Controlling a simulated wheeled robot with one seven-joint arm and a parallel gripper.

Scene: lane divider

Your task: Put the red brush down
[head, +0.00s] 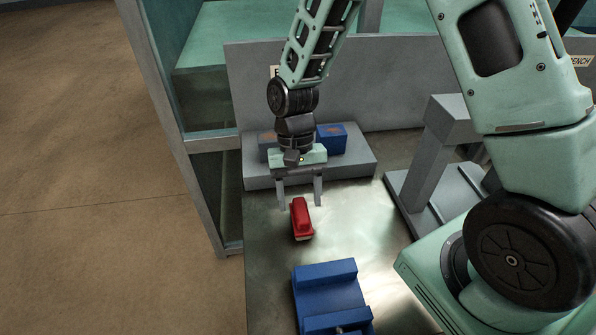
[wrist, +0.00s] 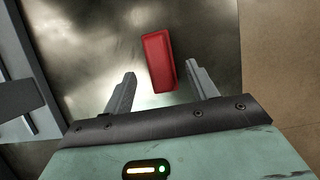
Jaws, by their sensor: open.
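The red brush (head: 301,219) lies on the metal bench top, in the middle of the head view. It also shows in the wrist view (wrist: 159,62), ahead of and between the fingers. My gripper (head: 298,205) is open and empty, with its two fingers spread just behind the brush in the head view. In the wrist view my gripper (wrist: 160,85) shows a clear gap between each finger and the brush. A pale strip shows along the brush's lower edge.
A blue fixture (head: 330,296) stands on the bench in front of the brush. A grey raised block (head: 350,165) with blue pieces (head: 331,139) is behind my gripper. A grey stand (head: 437,160) is at the right. Bare metal bench (head: 365,225) lies right of the brush.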

